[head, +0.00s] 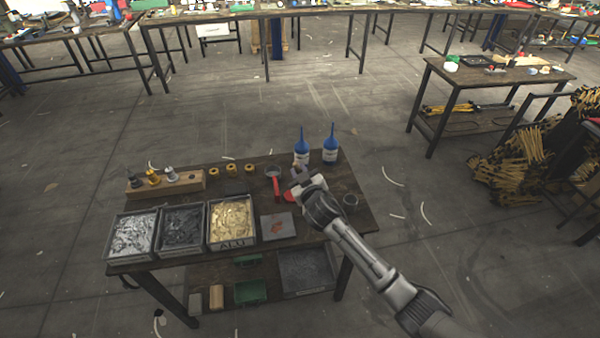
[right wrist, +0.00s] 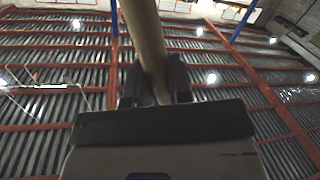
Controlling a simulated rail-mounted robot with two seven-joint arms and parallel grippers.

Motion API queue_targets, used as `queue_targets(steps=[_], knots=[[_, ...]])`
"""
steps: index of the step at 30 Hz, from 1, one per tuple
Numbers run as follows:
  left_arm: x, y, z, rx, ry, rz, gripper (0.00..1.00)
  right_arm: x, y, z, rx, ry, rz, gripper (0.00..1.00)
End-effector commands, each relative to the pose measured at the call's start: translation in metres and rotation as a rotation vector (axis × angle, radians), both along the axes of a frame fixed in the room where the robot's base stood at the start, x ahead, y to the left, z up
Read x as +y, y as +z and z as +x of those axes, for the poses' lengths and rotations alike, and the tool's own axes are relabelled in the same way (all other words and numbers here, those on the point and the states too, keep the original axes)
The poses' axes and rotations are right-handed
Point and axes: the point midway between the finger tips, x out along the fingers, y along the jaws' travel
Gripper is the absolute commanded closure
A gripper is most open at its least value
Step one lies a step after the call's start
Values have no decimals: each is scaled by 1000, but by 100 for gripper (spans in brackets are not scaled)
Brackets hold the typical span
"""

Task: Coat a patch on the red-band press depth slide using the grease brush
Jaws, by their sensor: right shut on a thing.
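My right gripper (head: 300,181) is over the right part of the small work table (head: 353,222), near two blue-capped bottles. In the right wrist view my right gripper (right wrist: 155,85) is shut on a tan wooden handle (right wrist: 146,40), which I take to be the grease brush. Its bristle end cannot be made out in either view. A red object (head: 289,197) shows beside the gripper, partly hidden; I cannot tell what it is. I cannot make out a red-band press or its depth slide. My left gripper is not in view.
On the table are a silver-filled bin (head: 133,233), a dark bin, a gold bin marked ALU (head: 231,223), a wooden block with several tools (head: 165,184), a grey pad (head: 277,226) and a bottle (head: 331,150). Open floor lies around it; a second table (head: 490,75) stands at back right.

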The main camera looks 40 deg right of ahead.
Motion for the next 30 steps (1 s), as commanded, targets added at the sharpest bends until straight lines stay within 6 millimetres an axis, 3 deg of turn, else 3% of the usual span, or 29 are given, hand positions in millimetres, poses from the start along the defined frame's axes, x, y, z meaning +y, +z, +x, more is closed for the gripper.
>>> queue_targets(steps=[30], knots=[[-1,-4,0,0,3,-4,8,0,-7,0,0,0,2,100]])
